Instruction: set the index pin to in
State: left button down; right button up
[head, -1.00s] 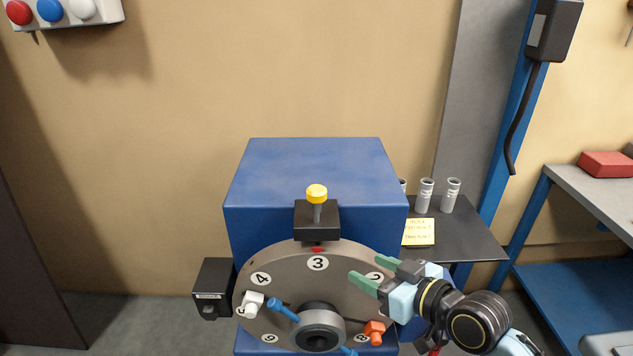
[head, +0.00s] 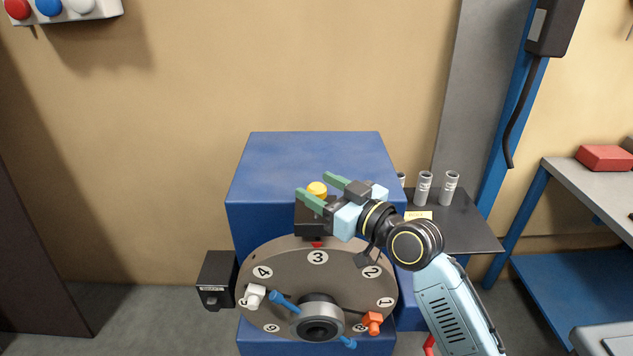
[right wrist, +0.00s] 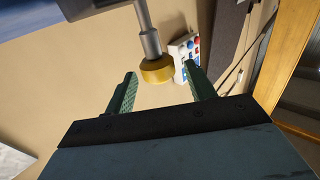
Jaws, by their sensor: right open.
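The index pin has a yellow knob (head: 317,188) on a grey stem, rising from a black block (head: 312,219) on the front of the blue machine (head: 310,160). Below it is the numbered disc (head: 290,258), with 3 at the top under a red marker. My right gripper (head: 318,187) is open at the knob's height, with green fingers to either side of it in the head view. In the right wrist view the yellow knob (right wrist: 157,69) and its stem lie between and beyond the open fingertips (right wrist: 160,82); no contact shows. The stem is mostly hidden in the head view. My left gripper is not in view.
The disc carries a white (head: 253,295) and an orange fitting (head: 372,322) and a hub with blue handles (head: 284,302). A black box (head: 215,280) is at its left. A dark shelf (head: 465,228) with grey cylinders stands right, near a workbench (head: 590,190).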

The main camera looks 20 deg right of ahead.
jog(key=shift+x, duration=0.75)
jog(key=shift+c, duration=0.4)
